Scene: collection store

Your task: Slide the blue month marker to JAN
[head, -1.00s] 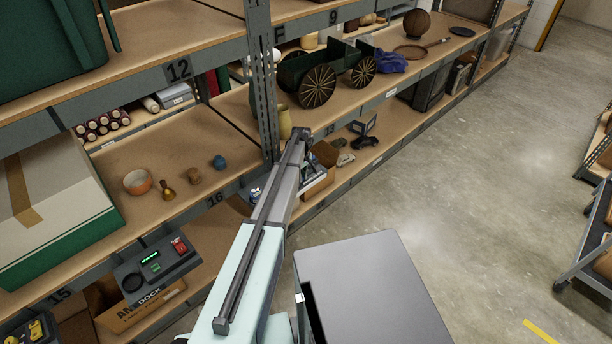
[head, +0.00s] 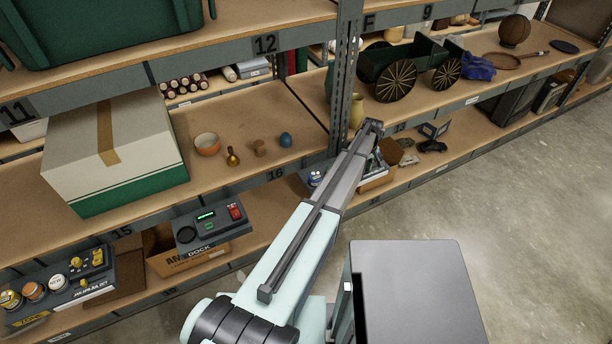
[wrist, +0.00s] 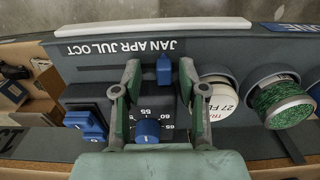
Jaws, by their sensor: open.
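The blue month marker (wrist: 163,70) is a small upright block on a dark grey panel (wrist: 80,75) in the wrist view. It stands near the right end of the row of white month lettering (wrist: 120,47), which includes JAN, APR, JUL and OCT. My gripper (wrist: 159,76) is open, with one finger on each side of the marker. A gap shows at the left finger; contact at the right one is unclear. A blue knob (wrist: 148,130) with a number scale lies nearer the palm. In the head view my arm hides the gripper and marker.
In the wrist view, blue switches (wrist: 86,123) sit left of the fingers. A white round container (wrist: 215,92) and a green reel (wrist: 277,98) stand close on the right. In the head view, shelving surrounds the arm and open floor (head: 500,220) lies right.

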